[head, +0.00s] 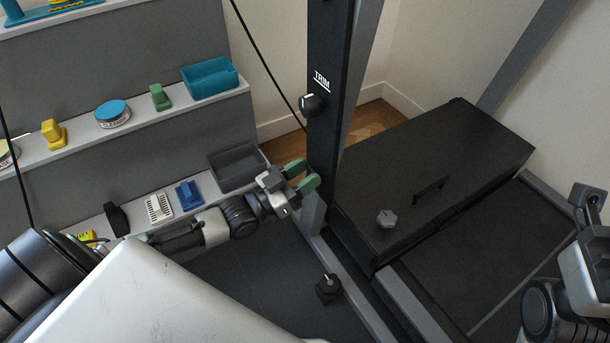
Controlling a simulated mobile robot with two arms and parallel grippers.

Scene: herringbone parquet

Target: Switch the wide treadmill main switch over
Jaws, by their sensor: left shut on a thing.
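The treadmill (436,180) has a black hood, a belt and a dark upright (335,125). My left gripper (302,176) has green fingertips and is beside the lower part of the upright. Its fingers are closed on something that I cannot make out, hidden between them. A round knob (313,105) sits on the upright below the word TRIM. A grey lobed knob (387,219) is on the hood. A small black box with a pale-marked knob (328,288) sits low by the frame. I cannot tell which is the main switch. My right gripper's fingers are out of view.
At left a grey shelf unit (145,118) holds a teal bin (210,77), a green block (160,97), a round tin (112,113), a yellow block (54,133), a dark tray (238,167) and a blue item (188,194). A thin cable hangs near the upright.

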